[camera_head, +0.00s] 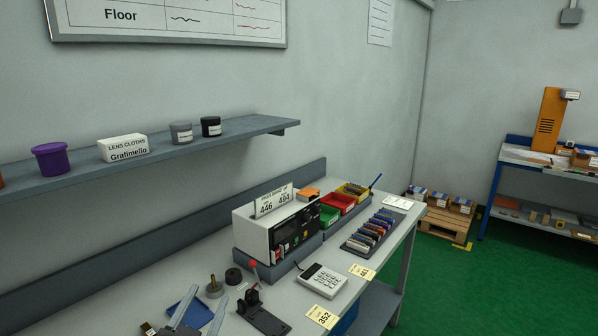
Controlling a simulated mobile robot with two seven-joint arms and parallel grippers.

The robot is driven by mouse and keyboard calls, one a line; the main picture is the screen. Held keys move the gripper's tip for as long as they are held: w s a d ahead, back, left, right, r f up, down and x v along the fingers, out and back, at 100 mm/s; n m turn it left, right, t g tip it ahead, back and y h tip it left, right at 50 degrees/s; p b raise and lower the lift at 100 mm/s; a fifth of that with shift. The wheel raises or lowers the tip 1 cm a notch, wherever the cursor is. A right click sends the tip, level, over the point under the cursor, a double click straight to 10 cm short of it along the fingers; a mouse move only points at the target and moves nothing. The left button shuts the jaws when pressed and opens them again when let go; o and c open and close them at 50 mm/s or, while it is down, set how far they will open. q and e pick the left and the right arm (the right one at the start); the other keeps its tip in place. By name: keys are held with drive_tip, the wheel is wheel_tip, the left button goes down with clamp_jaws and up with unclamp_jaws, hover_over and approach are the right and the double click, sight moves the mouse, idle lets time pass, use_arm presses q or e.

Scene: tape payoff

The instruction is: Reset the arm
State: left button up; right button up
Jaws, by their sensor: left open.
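My left gripper (207,294) shows at the bottom edge of the head view, left of centre. Its two pale grey fingers stand apart with nothing seen held between them. They are above the near part of the grey workbench (215,264), over or beside a blue tray (190,311). A black device (264,318) with an upright bracket stands just right of the fingers. A lever with a red knob (253,264) rises behind that bracket; I cannot tell what it is fixed to. My right gripper is not in view.
A white machine (262,231) with a dark front stands along the bench. A wall shelf (88,177) with pots overhangs the bench. The green floor (446,267) right is open.

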use_arm(q)
drive_tip(key=s+a+f+n+g+y, duration=0.3)
drive_tip(key=s+f+g, duration=0.4)
drive_tip(key=s+f, duration=0.3)
drive_tip(key=s+d+f+g+h, duration=0.2)
drive_tip(key=s+f+g, duration=0.55)
drive_tip(key=s, duration=0.65)
wheel_tip(320, 180, down, 28)
drive_tip(key=s+b, duration=0.2)
drive_tip(key=b, duration=0.4)
drive_tip(key=s+a+f+g+b, duration=0.1)
drive_tip(key=s+f+b, duration=0.1)
drive_tip(key=s+f, duration=0.5)
drive_tip(key=s+a+f+g+b, duration=0.1)
drive_tip(key=s+f+b, duration=0.2)
drive_tip(key=s+f, duration=0.5)
wheel_tip(320, 180, down, 5)
drive_tip(key=shift+s+a+f+m+b, duration=0.1)
drive_tip(key=shift+s+a+m+b, duration=0.05)
drive_tip(key=shift+s+m+b, duration=0.15)
